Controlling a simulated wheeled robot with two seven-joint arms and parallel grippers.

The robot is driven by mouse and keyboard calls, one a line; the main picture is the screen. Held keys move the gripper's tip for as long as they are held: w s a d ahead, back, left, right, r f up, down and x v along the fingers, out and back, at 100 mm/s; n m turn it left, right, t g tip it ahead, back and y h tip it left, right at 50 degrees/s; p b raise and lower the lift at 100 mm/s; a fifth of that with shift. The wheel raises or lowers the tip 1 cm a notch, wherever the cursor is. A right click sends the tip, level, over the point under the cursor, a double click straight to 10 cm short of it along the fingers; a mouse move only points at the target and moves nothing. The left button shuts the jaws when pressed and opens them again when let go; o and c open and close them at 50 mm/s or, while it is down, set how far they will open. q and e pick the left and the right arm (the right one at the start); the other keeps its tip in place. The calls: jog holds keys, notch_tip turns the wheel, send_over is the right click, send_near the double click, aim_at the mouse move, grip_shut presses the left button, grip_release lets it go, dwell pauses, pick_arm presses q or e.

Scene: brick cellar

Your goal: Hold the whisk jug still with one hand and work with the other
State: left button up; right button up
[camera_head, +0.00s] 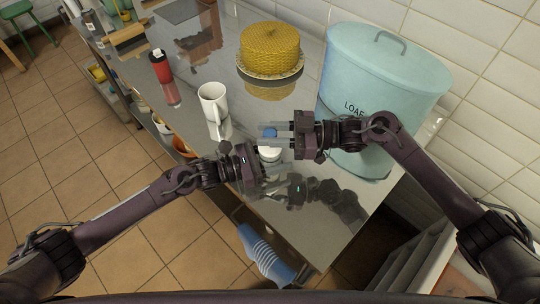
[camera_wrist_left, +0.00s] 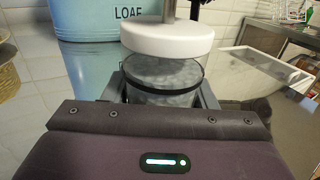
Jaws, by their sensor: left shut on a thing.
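The whisk jug (camera_head: 269,154) stands upright near the front edge of the steel counter, its white lid showing in the head view. In the left wrist view its grey, see-through body (camera_wrist_left: 163,76) has a dark band, a white lid (camera_wrist_left: 167,38) and a metal rod rising from it. My left gripper (camera_head: 262,168) is shut on the jug's body from the front left. A blue knob (camera_head: 270,132) shows above the lid. My right gripper (camera_head: 268,135) comes from the right at the knob's height, its fingers apart around or beside it. Contact cannot be told.
A yellow cake (camera_head: 269,49) is behind. A large pale blue LOAF bin (camera_head: 378,75) stands close behind my right gripper. A blue striped towel (camera_head: 264,254) hangs at the counter's front.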

jog(key=o, duration=0.5)
jog(key=shift+r, duration=0.15)
jog(key=shift+r, duration=3.4)
